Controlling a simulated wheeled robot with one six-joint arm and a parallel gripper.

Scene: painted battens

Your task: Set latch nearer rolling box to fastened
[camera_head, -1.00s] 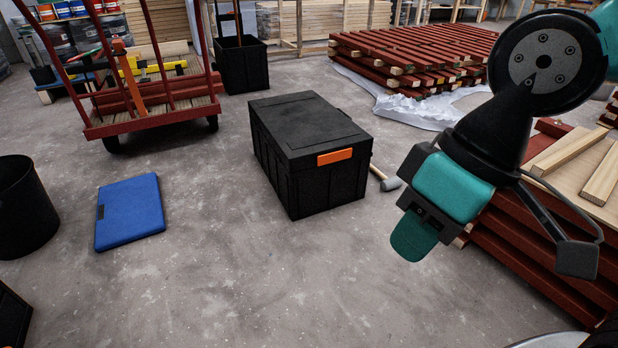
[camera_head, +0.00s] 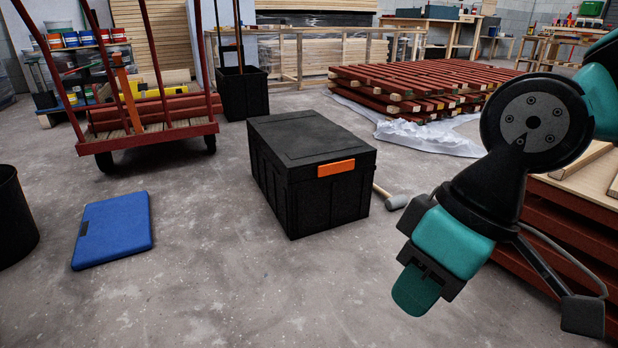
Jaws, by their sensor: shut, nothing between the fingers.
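A black lidded box (camera_head: 310,175) stands on the concrete floor in the middle of the head view. An orange latch (camera_head: 336,168) sits at the upper edge of its near face, just under the lid. Whether it is fastened I cannot tell. No other latch is clearly visible. My gripper (camera_head: 415,290) is at the lower right, pointing down, with its teal fingers shut and empty. In the picture it is right of and below the box, apart from the latch.
A blue flat case (camera_head: 113,230) lies on the floor at left, near a black bin (camera_head: 14,218). A red cart (camera_head: 150,138) stands behind. A mallet (camera_head: 394,201) lies right of the box. Stacked red battens (camera_head: 570,245) stand behind my arm. The front floor is clear.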

